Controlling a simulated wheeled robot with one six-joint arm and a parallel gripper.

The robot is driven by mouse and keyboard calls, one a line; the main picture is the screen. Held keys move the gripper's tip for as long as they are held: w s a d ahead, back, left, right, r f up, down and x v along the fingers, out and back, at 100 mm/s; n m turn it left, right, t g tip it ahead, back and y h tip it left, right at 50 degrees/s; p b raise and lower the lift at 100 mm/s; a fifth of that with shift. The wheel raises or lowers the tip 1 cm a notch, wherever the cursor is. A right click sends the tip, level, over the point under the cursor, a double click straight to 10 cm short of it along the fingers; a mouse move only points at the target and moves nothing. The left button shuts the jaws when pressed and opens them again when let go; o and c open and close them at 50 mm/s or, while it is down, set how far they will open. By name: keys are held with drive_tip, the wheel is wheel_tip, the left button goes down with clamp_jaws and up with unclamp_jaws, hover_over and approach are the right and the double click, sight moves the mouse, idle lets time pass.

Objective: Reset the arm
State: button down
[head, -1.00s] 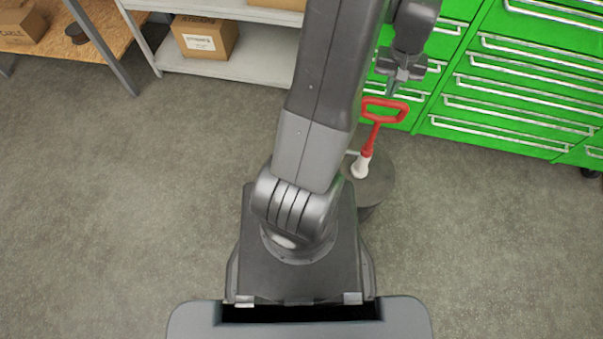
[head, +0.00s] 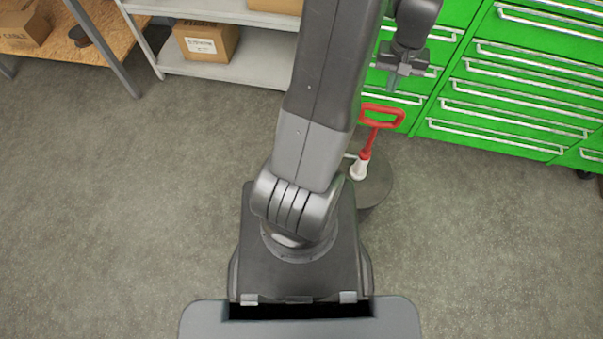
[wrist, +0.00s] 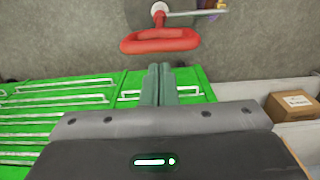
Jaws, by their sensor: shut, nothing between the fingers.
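My gripper (head: 394,84) is at the upper right of the head view, in front of the green drawers. In the wrist view its two fingers (wrist: 158,84) lie together, shut and empty. A red loop handle (head: 383,113) on a red shaft with a white lower part (head: 359,170) stands upright on a dark round base (head: 372,190) beside my arm. The handle also shows in the wrist view (wrist: 160,41), just beyond the fingertips and apart from them. My arm hides part of the round base.
Green drawer cabinets (head: 520,95) stand at the upper right. A grey shelf (head: 230,68) holds a cardboard box (head: 207,40). A wooden bench (head: 60,45) is at the upper left. The grey floor (head: 120,200) is clear at left and right.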

sight(383, 107)
drive_tip(key=shift+r, duration=0.25)
wheel_tip(383, 107, down, 7)
drive_tip(key=b, duration=0.5)
drive_tip(key=shift+f+b, duration=0.15)
drive_tip(key=shift+b, duration=0.15)
